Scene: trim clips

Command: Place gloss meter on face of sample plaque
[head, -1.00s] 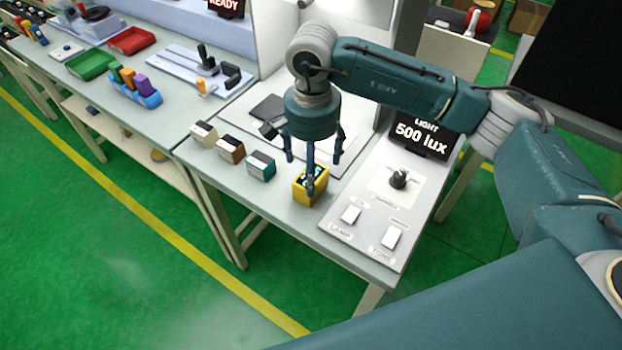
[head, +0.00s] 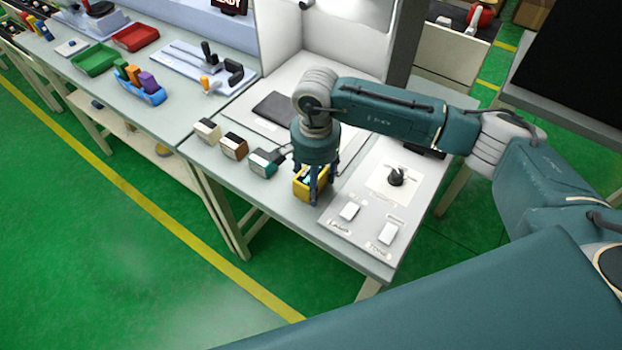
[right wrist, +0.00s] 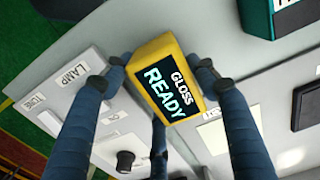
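The gloss meter (head: 311,184) is a yellow box with a dark display reading GLOSS READY. It stands near the front edge of the bench and shows large in the right wrist view (right wrist: 170,85). My right gripper (head: 315,190) is down over it, its fingers around the meter. In the right wrist view the fingertips (right wrist: 158,68) lie close against both sides; whether they grip it is unclear. A dark flat plate (head: 273,107), apparently the sample plaque, lies on the pale board behind, left of my gripper. My left gripper is out of view.
White, brown and teal blocks (head: 233,146) stand in a row left of the meter. A panel with a knob (head: 397,176) and two switches (head: 387,232) is close on the right. A lit booth wall (head: 345,35) rises behind.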

